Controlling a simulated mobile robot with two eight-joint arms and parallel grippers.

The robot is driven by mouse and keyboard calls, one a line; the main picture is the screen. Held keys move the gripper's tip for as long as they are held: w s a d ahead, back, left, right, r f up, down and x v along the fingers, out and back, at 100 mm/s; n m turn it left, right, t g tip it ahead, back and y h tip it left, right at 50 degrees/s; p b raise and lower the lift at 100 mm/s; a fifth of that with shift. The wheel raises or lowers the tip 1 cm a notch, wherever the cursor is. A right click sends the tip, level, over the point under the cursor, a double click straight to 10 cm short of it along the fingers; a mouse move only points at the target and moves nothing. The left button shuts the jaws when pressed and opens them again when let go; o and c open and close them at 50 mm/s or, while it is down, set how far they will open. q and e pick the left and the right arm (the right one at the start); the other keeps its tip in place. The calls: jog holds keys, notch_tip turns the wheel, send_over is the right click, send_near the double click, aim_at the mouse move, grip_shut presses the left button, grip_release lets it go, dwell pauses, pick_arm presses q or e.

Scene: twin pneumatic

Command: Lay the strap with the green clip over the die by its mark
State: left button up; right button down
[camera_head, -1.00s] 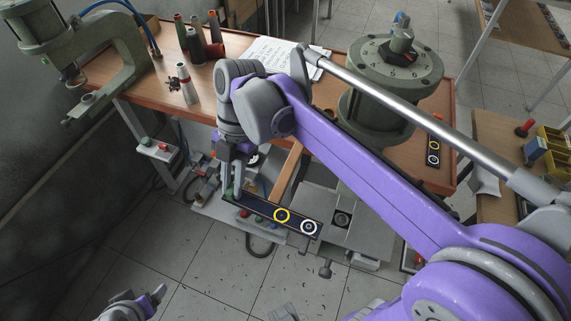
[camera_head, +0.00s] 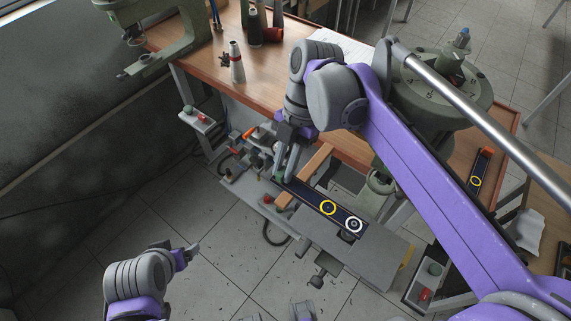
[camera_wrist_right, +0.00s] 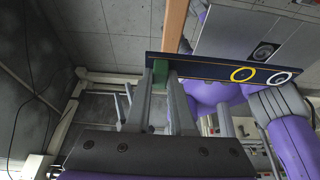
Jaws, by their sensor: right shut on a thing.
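The dark strap (camera_head: 313,200) carries a yellow ring and, at its far end, a white ring. My right gripper (camera_head: 281,172) is shut on its green clip, which shows between the fingers in the right wrist view (camera_wrist_right: 160,72). The strap reaches out from the clip in the air. The die (camera_wrist_right: 262,52) is a small square with a dark round centre on a metal plate. In the head view the strap's white-ring end overlaps the die and mostly hides it; contact cannot be told. My left gripper (camera_head: 190,251) is low at the left, away from the strap; its jaws are unclear.
Another dark strap (camera_head: 479,171) with a yellow ring lies on the wooden bench at the right. Spools (camera_head: 237,65) stand at the back. A wooden bar (camera_head: 305,172) lies beside the strap. Control boxes flank the metal plate (camera_head: 372,250).

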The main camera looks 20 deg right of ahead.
jog(key=shift+d, duration=0.1)
jog(key=shift+f+b, duration=1.05)
jog(key=shift+f, duration=1.1)
jog(key=shift+f, duration=0.3)
dwell(0.5)
jog(key=c, duration=0.7)
grip_release()
jog(key=shift+r, duration=0.1)
jog(key=v, duration=0.7)
jog(key=shift+p, duration=0.35)
